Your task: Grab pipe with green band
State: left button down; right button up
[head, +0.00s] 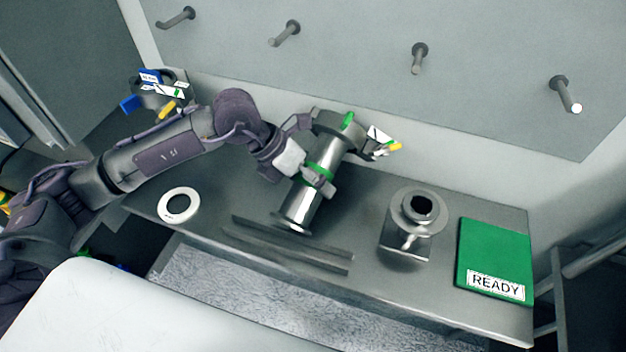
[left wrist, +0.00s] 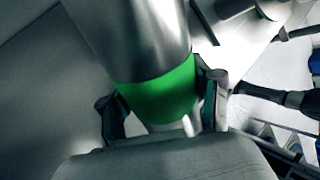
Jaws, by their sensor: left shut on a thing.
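The pipe with the green band (head: 302,200) is a shiny metal cylinder with a flange at its lower end. It leans over the grey table, its upper end tilted right toward the wall. My left gripper (head: 318,176) is shut on it at the green band. In the left wrist view the green band (left wrist: 163,92) fills the space between the two fingers (left wrist: 162,112). I cannot tell whether the lower flange touches the table. A clamp-like fitting with a green mark and a white tag (head: 378,137) is at the pipe's upper end. My right gripper is not in view.
The table (head: 380,285) holds a white ring (head: 179,205) at left, dark rails (head: 290,246) in front, a metal fitting with a round opening (head: 410,228), and a green READY plate (head: 495,258) at right. Several pegs stick out of the wall (head: 480,60) behind. Another tagged clamp (head: 160,90) is at back left.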

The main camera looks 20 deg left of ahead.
pick_arm(q)
jog(key=shift+w+a+r, duration=0.1)
jog(key=shift+r, duration=0.15)
